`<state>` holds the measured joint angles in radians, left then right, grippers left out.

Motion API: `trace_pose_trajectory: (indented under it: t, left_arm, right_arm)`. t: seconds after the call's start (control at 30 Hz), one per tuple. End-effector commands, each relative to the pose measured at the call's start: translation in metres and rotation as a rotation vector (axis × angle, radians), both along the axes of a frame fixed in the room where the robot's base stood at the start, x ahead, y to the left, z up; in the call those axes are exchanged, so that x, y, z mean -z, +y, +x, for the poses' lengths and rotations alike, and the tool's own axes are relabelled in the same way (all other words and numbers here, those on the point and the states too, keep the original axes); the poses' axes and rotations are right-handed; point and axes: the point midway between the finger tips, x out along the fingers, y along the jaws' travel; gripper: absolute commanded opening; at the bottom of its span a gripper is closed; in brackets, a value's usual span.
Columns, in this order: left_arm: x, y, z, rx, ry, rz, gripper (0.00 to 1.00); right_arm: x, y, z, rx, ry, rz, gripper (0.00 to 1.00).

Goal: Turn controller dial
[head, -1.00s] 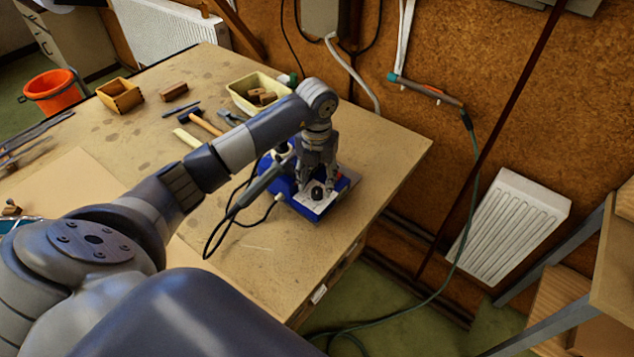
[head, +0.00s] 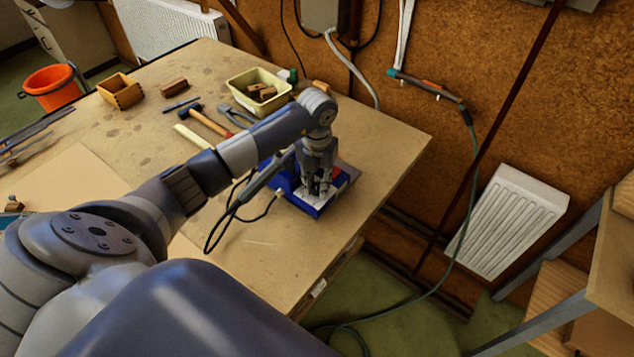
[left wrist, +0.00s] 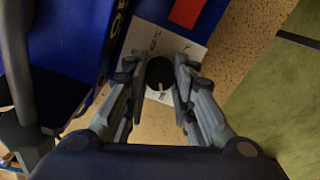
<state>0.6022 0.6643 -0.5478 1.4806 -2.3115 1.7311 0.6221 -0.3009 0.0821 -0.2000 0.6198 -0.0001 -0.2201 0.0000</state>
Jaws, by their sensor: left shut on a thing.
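The controller is a blue box (head: 304,210) with a white front plate, on the bench near its right edge. My left gripper (head: 318,188) points down over the front plate and covers the dial in the head view. In the left wrist view the black round dial (left wrist: 160,73) with a pale mark sits on the white plate (left wrist: 188,48) between the fingers. My left gripper (left wrist: 159,84) is shut on the dial, one finger on each side. My right gripper is not in view.
A grey soldering iron (head: 266,172) with a black cable lies beside the controller. A cream tub (head: 236,96), a hammer (head: 208,122) and a wooden box (head: 122,94) stand farther back. The bench front (head: 262,262) is clear.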

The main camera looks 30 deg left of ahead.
Motion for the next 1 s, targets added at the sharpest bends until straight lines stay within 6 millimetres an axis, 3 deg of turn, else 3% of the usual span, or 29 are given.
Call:
trace_pose_trajectory:
  t: [0.37,1.0]
  left_arm:
    - [0.003,0.001,0.001,0.156,-0.001,0.002,0.00]
    - [0.004,0.001,0.001,0.750,-0.003,0.004,0.00]
  right_arm:
    - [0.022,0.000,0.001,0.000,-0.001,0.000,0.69]
    - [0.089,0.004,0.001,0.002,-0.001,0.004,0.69]
